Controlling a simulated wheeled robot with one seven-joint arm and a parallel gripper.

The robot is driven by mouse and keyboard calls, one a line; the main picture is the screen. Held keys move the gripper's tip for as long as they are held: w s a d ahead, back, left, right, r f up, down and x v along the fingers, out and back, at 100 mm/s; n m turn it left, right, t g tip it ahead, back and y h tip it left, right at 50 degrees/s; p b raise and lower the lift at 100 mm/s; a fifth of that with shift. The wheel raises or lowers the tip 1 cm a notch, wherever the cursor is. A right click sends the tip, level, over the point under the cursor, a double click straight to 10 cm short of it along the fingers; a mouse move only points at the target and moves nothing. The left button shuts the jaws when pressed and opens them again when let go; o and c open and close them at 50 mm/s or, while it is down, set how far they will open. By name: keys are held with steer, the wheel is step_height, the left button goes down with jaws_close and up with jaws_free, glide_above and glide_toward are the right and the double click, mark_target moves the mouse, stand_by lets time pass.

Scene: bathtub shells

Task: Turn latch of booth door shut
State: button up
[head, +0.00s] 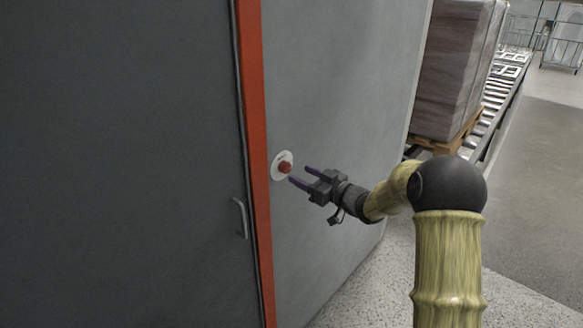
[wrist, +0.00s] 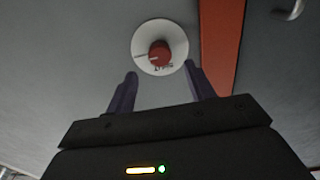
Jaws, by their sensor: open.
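The latch is a red knob (head: 285,167) on a round white plate (head: 278,173), set on the grey booth wall just right of the orange door frame. In the wrist view the red knob (wrist: 160,53) and white plate (wrist: 145,66) are ahead of my fingertips, roughly between their lines. The plate carries small dark lettering, too small to read. My gripper (head: 298,175) is open and empty, close to the knob, with its two dark purple fingers pointing at it. In the wrist view my gripper (wrist: 161,70) shows a clear gap between the fingers. I see no contact with the knob.
The dark grey door (head: 150,160) fills the left, with a metal handle (head: 240,218) near its edge. The orange frame (head: 255,130) runs beside the plate. A wrapped pallet load (head: 455,70) and a roller conveyor (head: 500,95) stand at the back right. Floor at right is clear.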

mark_target(288, 168)
steer(key=x, duration=0.5)
steer(key=shift+w+p, duration=0.1)
steer(key=shift+p, duration=0.3)
steer(key=c, duration=1)
